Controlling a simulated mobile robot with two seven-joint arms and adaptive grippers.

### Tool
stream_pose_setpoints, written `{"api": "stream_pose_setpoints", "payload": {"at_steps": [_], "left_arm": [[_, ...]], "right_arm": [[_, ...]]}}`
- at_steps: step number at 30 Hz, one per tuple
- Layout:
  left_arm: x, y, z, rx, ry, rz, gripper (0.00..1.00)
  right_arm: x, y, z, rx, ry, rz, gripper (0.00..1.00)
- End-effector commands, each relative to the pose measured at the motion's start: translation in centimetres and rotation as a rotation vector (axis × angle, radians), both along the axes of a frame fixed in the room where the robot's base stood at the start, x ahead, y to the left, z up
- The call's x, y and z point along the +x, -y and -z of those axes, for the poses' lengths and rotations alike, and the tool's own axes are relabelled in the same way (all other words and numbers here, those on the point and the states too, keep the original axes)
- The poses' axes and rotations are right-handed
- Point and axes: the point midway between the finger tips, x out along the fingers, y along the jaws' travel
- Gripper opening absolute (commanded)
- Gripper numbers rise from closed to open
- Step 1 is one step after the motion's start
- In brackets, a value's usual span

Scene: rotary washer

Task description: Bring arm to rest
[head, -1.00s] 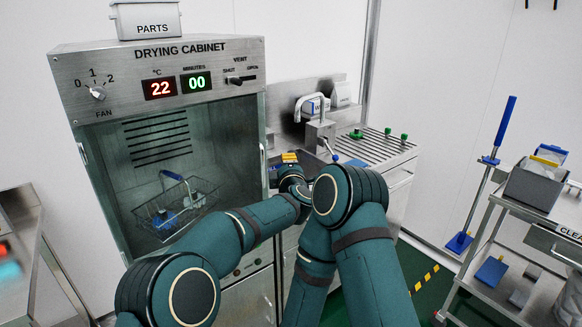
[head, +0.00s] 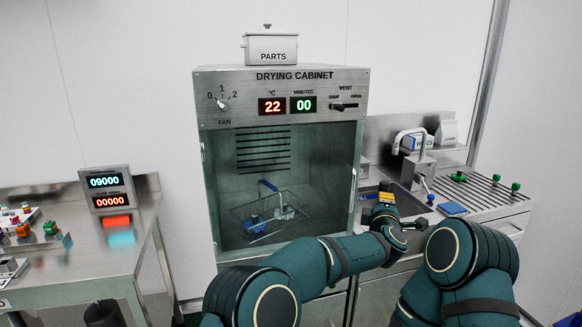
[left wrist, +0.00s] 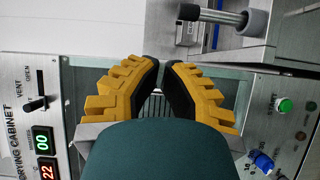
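My left arm reaches from the bottom middle of the head view toward the right front of the drying cabinet. My left gripper (head: 386,199) has yellow ribbed fingers and is raised beside the cabinet's right edge, in front of the sink. In the left wrist view the fingers of this gripper (left wrist: 160,65) have black pads, with the tips almost together and nothing seen between them. My right arm (head: 460,262) is bent at the lower right of the head view. Its gripper is not visible.
A parts pot (head: 270,47) stands on top. A sink with a faucet (head: 408,139) and a ribbed drainboard (head: 490,194) are at right. A steel table (head: 90,265) is at left.

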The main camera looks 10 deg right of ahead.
Motion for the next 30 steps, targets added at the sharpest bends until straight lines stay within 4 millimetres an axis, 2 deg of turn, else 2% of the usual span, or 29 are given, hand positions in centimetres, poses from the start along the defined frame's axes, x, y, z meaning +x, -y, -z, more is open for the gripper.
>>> {"api": "stream_pose_setpoints", "payload": {"at_steps": [4, 8, 12, 14, 17, 21, 25, 30], "left_arm": [[1.0, -4.5, 5.8, 0.177, -0.039, 0.027, 0.0], [0.6, -10.1, 12.7, 0.381, -0.101, 0.084, 0.0], [-1.6, -16.6, 19.6, 0.571, -0.184, 0.162, 0.0], [-3.0, -19.4, 22.4, 0.643, -0.224, 0.2, 0.0], [-6.1, -24.0, 26.5, 0.749, -0.295, 0.271, 0.0], [-11.8, -30.2, 31.4, 0.866, -0.404, 0.383, 0.0], [-18.4, -35.4, 34.8, 0.941, -0.509, 0.502, 0.0], [-27.5, -40.4, 37.1, 0.988, -0.631, 0.661, 0.0]], "right_arm": [[0.0, 0.0, 0.0, 0.0, 0.0, 0.0, 0.43], [0.0, 0.0, 0.0, 0.0, 0.0, 0.0, 0.43], [0.0, 0.0, 0.0, 0.0, 0.0, 0.0, 0.43], [0.0, 0.0, 0.0, 0.0, 0.0, 0.0, 0.43], [0.0, 0.0, 0.0, 0.0, 0.0, 0.0, 0.43], [0.0, 0.0, 0.0, 0.0, 0.0, 0.0, 0.43], [0.0, 0.0, 0.0, 0.0, 0.0, 0.0, 0.43], [0.0, 0.0, 0.0, 0.0, 0.0, 0.0, 0.43]]}}
